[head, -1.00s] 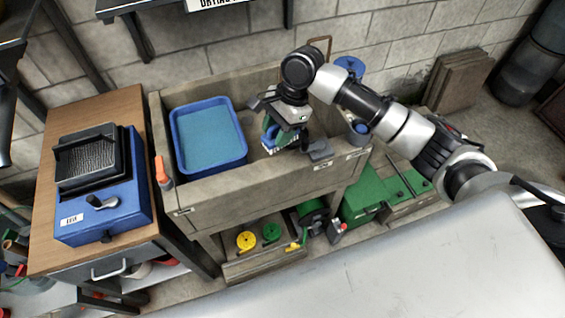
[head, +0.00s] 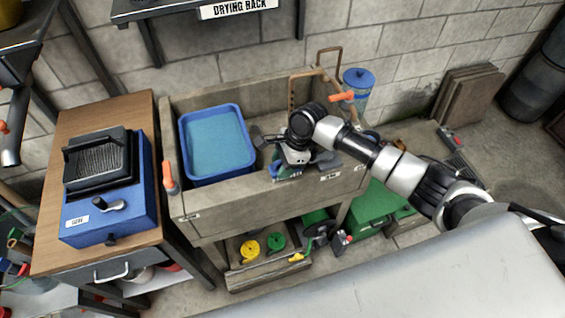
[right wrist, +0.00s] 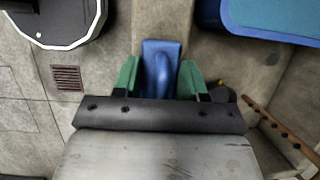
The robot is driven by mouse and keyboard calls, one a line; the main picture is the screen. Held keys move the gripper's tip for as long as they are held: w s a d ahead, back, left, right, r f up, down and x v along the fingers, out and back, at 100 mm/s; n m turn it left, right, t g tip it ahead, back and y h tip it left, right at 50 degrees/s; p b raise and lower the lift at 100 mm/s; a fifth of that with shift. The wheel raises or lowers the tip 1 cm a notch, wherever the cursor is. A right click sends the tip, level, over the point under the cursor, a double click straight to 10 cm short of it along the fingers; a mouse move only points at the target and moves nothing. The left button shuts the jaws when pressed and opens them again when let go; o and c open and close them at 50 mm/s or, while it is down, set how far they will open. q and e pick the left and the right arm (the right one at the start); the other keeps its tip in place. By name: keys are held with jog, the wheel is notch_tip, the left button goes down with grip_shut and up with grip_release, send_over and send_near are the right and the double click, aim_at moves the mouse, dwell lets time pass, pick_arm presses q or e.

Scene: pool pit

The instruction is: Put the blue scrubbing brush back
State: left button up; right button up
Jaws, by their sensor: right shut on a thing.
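The blue scrubbing brush (right wrist: 162,68) is held between the green fingertips of my right gripper (right wrist: 162,80) in the right wrist view. In the head view my right gripper (head: 283,168) is at the front wall of the stone sink (head: 225,210), right of the blue basin (head: 245,172). Only a little blue of the brush shows under the gripper there, and the arm and wrist hide the rest. I cannot tell whether the brush touches the sink. My left gripper is not in view.
A wooden table with a blue machine (head: 130,215) stands left of the sink. An orange-handled tool (head: 169,176) is at the sink's left edge. Behind the sink stands a blue-lidded canister (head: 358,78). Below it are yellow and green coils (head: 249,249) and a green box (head: 375,210).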

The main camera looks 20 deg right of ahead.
jog(key=o, duration=1)
jog(key=shift+c, duration=0.2)
jog(key=v, duration=1.2)
